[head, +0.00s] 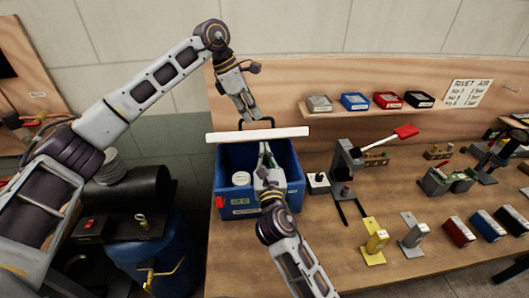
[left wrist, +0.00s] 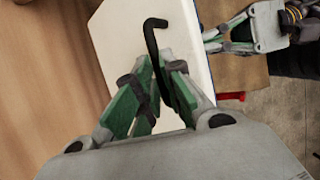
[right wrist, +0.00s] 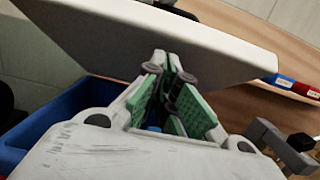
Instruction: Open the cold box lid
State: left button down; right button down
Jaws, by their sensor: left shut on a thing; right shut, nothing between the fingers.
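The blue cold box (head: 255,212) stands on the left part of the workbench. Its white lid (head: 225,136) is raised above the box's rear, seen nearly edge-on, and the box's front is uncovered. My left gripper (head: 250,118) is shut on the lid's dark handle (head: 270,121); the handle (left wrist: 152,40) also shows between its fingers in the left wrist view. My right gripper (head: 265,152) is shut and empty, over the box's opening with its fingertips close to the lid. I cannot tell whether they touch it. A white round container (head: 240,179) sits inside the box.
A black clamp stand (head: 347,165) and a small switch box (head: 318,182) stand just right of the cold box. A shelf (head: 325,109) with coloured bins is behind. A blue drum (head: 160,255) is left of the bench.

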pick_arm(q)
jog(key=shift+w+a+f, duration=0.1)
jog(key=shift+a+f, duration=0.1)
jog(key=shift+f, duration=0.2)
pick_arm(e)
jog(key=shift+w+r, duration=0.15)
jog(key=shift+r, duration=0.1)
pick_arm(q)
jog(key=shift+d, duration=0.15)
pick_arm(e)
jog(key=shift+w+r, duration=0.4)
jog(key=shift+r, duration=0.25)
pick_arm(q)
jog(key=c, duration=2)
grip_release()
jog(key=o, duration=0.5)
jog(key=shift+w+f, duration=0.1)
pick_arm(e)
jog(key=shift+w+a+f, duration=0.1)
jog(key=shift+w+f, duration=0.05)
jog(key=shift+w, duration=0.05)
pick_arm(q)
jog(key=shift+w+r, duration=0.1)
jog(key=shift+r, duration=0.1)
pick_arm(e)
jog(key=shift+f, duration=0.1)
